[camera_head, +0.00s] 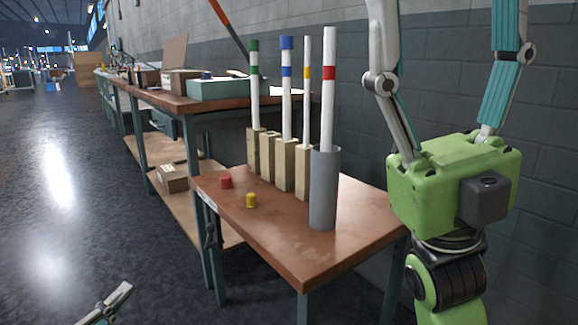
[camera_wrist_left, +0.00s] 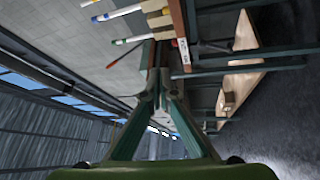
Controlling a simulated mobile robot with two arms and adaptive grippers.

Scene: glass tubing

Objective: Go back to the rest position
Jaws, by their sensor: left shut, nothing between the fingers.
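My left gripper (camera_head: 120,296) shows only as a fingertip area at the bottom left of the head view, over the floor and apart from the table. In the left wrist view its fingers (camera_wrist_left: 156,88) meet with nothing between them. My right gripper (camera_head: 455,185) is raised at the right, its fingers pointing up and spread apart; the tips are cut off by the top edge. White tubes with green (camera_head: 254,85), blue (camera_head: 287,90) and yellow (camera_head: 306,100) bands stand in wooden blocks (camera_head: 285,163). A red-banded tube (camera_head: 329,100) stands in a grey cylinder (camera_head: 324,190).
The near table (camera_head: 290,245) also bears a red cap (camera_head: 226,182) and a yellow cap (camera_head: 251,200). A longer bench (camera_head: 205,103) with a teal box (camera_head: 218,89) stands behind. A cardboard box (camera_head: 172,178) lies on the lower shelf. The floor at the left is clear.

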